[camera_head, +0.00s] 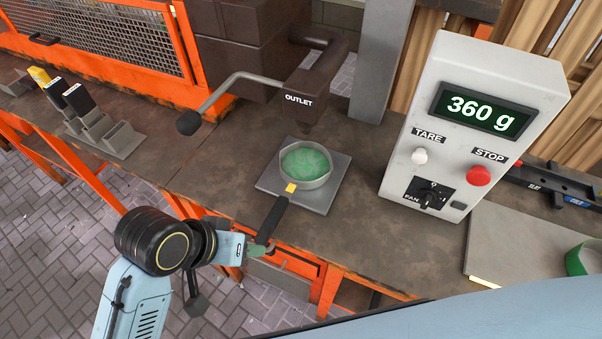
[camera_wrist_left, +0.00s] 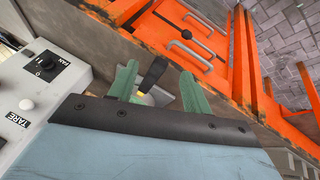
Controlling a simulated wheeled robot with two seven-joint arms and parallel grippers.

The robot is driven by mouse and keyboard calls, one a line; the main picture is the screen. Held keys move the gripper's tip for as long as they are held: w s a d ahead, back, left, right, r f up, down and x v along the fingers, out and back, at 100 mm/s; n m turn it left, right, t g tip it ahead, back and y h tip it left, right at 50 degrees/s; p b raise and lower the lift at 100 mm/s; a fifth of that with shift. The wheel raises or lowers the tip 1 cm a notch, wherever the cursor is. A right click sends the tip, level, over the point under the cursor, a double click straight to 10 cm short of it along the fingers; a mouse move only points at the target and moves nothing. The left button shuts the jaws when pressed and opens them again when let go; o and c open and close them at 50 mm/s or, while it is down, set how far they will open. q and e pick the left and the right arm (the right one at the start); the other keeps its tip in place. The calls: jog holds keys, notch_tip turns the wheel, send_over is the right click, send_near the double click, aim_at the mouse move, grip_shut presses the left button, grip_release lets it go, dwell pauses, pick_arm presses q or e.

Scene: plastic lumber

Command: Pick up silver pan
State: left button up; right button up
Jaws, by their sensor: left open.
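The silver pan (camera_head: 307,182) sits on a flat grey plate (camera_head: 328,197) on the bench, under the outlet. It holds green material. Its black handle (camera_head: 272,220) with a yellow mark points toward the front edge. My left gripper (camera_head: 262,249) is at the handle's outer end. In the left wrist view my left gripper (camera_wrist_left: 158,88) shows two green fingers, apart, with the black handle (camera_wrist_left: 154,72) between them; I cannot tell whether they touch it. Most of the pan is hidden there. My right gripper is not in view.
The brown outlet (camera_head: 312,88) with a crank lever (camera_head: 235,88) stands above the pan. A white control box (camera_head: 470,125) reading 360 g is at the right. A grey holder (camera_head: 105,132) is at the left. A green ring-shaped object (camera_head: 580,262) lies far right.

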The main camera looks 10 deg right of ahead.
aim_at(268, 224)
pick_arm(q)
jog(key=w+d+r+m+g+y, duration=0.3)
jog(key=w+d+r+y, duration=0.2)
jog(key=w+d+r, duration=0.15)
jog(key=f, duration=0.4)
jog(key=f+b, duration=0.1)
jog(key=f, duration=0.3)
jog(key=a+f, duration=0.1)
jog(key=f, duration=0.4)
jog(key=shift+b, duration=0.3)
jog(key=shift+r, duration=0.1)
grip_shut()
